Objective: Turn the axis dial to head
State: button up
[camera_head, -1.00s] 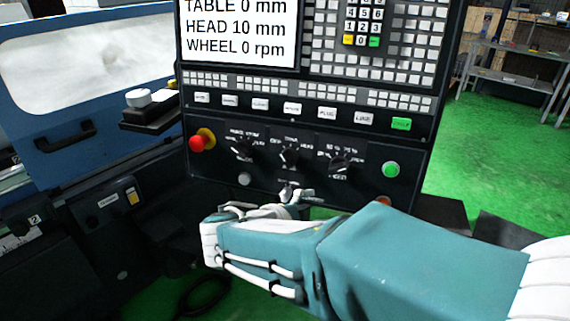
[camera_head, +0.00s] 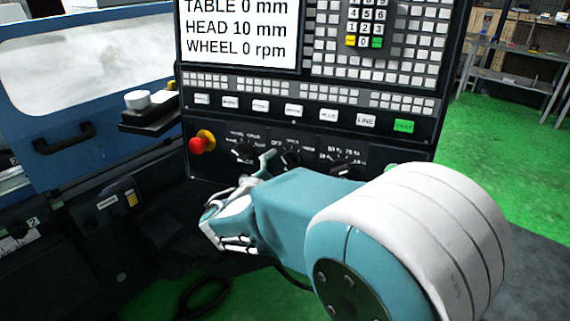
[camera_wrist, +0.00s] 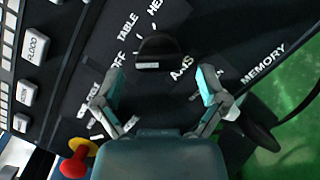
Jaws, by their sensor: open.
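The axis dial (camera_wrist: 157,50) is a black knob on the dark panel, with OFF, TABLE, a partly cut-off HEAD and AXIS printed around it. It is the middle of three dials in the head view (camera_head: 290,158). My gripper (camera_wrist: 160,80) is open and empty, its two fingers spread to either side of the near part of the dial, with no clear contact. In the head view one fingertip of my gripper (camera_head: 267,160) shows just left of the axis dial. A small pale mark shows on the dial; I cannot tell which label it points to.
A left dial (camera_head: 243,150) and a right dial (camera_head: 343,168) flank it. A red emergency button (camera_head: 200,143) is further left. Labelled push buttons (camera_head: 294,111) line the panel above. The screen (camera_head: 240,35) reads TABLE 0 mm, HEAD 10 mm, WHEEL 0 rpm.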

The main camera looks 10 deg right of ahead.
jog(key=shift+w+d, duration=0.5)
jog(key=c, duration=1.1)
jog(key=shift+c, duration=0.2)
